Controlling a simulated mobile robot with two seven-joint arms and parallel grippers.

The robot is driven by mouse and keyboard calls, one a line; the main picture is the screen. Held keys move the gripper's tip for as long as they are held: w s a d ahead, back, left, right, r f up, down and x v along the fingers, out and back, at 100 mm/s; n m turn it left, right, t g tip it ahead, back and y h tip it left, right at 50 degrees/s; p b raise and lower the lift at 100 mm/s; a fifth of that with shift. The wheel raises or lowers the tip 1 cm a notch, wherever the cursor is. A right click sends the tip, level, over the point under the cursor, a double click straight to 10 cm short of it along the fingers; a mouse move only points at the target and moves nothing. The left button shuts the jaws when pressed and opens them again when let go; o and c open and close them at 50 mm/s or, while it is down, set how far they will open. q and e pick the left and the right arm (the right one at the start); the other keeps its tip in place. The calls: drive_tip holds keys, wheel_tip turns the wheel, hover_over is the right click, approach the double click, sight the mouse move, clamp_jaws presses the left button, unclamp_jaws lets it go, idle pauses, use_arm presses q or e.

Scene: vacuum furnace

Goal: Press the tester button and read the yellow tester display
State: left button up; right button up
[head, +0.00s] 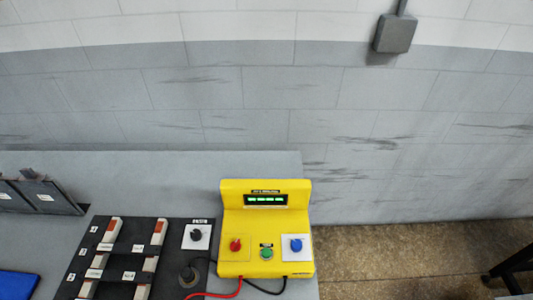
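The yellow tester (231,218) stands at the right end of the grey bench, near the lower middle of the head view. Its display (265,200) is a dark window with lit green characters that look like a row of dashes; they are too small to be sure of. The green tester button (266,254) sits low on the front panel under a small label. A red knob or plug (235,245) is to its left and a blue one (296,245) to its right. Nothing touches the tester's button. Neither of my grippers shows in this view.
Left of the tester, a dark board (129,263) holds several white-and-red pieces and a black knob (196,235). Red (213,294) and black (265,290) cables run below the tester. Dark bins (40,196) and a blue item (18,285) lie far left. Bare floor (410,255) is to the right.

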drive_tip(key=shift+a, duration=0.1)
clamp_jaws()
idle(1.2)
